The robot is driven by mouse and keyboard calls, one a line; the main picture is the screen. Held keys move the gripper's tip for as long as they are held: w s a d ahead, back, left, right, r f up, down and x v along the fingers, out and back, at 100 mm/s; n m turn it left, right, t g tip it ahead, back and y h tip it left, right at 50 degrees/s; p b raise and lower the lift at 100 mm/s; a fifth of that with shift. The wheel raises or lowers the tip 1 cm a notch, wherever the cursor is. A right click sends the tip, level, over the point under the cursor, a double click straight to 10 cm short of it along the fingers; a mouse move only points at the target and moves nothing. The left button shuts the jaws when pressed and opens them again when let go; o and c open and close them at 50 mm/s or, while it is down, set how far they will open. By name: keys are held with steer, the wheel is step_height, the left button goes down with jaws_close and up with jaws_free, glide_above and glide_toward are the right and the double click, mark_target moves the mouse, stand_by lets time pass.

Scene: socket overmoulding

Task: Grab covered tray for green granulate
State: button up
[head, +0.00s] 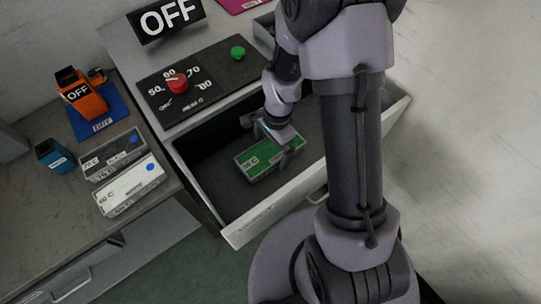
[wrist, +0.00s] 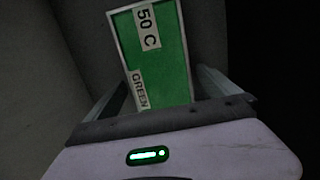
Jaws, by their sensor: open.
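The covered tray with a green lid (head: 262,161) lies in the open drawer (head: 215,205), with a "50 C" label showing. In the wrist view the green tray (wrist: 160,70) also carries a "GREEN" label. My gripper (head: 270,141) reaches down into the drawer over the tray. Its fingers are open, one on each side of the tray. In the wrist view my gripper (wrist: 163,85) has the tray between its fingers, slightly tilted in the picture. Whether the fingers touch it I cannot tell.
The drawer walls surround the tray. Above the drawer is a black control panel (head: 183,92) with a red knob (head: 176,83), a green button (head: 238,53) and an OFF sign (head: 166,20). Left are two labelled trays (head: 128,190), a blue container (head: 55,155) and an orange device (head: 80,95).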

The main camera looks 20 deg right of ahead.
steer(key=shift+a+f, duration=0.1)
steer(key=shift+f, duration=0.8)
steer(key=shift+r, duration=0.15)
steer(key=shift+r, duration=0.1)
steer(key=c, duration=2)
